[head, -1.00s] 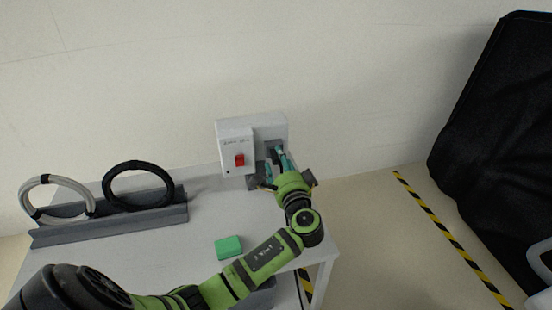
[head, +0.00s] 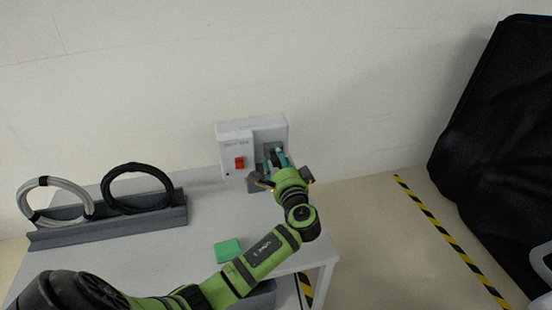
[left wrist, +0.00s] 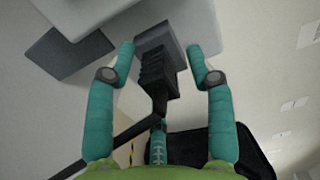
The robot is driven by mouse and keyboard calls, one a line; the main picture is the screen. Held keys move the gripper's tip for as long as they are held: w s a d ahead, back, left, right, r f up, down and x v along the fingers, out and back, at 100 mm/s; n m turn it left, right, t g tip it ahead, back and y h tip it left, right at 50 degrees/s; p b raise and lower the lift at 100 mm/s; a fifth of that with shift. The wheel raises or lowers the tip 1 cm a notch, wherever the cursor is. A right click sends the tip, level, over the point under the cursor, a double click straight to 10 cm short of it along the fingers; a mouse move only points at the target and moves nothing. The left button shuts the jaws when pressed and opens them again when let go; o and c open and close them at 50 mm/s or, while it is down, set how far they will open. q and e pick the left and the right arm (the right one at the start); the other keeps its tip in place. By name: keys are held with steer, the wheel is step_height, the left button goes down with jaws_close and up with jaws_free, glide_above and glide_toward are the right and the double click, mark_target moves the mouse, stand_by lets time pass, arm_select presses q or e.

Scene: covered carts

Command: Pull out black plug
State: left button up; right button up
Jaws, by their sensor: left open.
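The black plug (left wrist: 158,75) sits in the grey socket on the white wall box (head: 235,146), and its cable trails away below it in the left wrist view. In the head view the plug is mostly hidden by my gripper. My left gripper (head: 276,155) is at the socket side of the box. In the left wrist view its two teal fingers (left wrist: 160,62) are open, one on each side of the plug, with a visible gap on both sides. My right gripper is not in view.
The box has a red switch (head: 239,162). On the white table (head: 150,258) are a grey rack (head: 110,222) with a white cable coil (head: 56,200) and a black coil (head: 138,186), and a green block (head: 228,250). A black covered cart (head: 500,150) stands right.

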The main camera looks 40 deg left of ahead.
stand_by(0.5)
arm_select(q)
steer(key=shift+r, duration=0.1)
jaws_close()
steer(key=shift+s+d, duration=0.1)
steer(key=shift+d, duration=0.15)
steer(key=shift+p+v, duration=0.4)
steer(key=shift+v, duration=0.65)
steer(key=shift+p+v, duration=0.3)
steer(key=shift+v, duration=1.4)
steer(key=shift+s, duration=0.15)
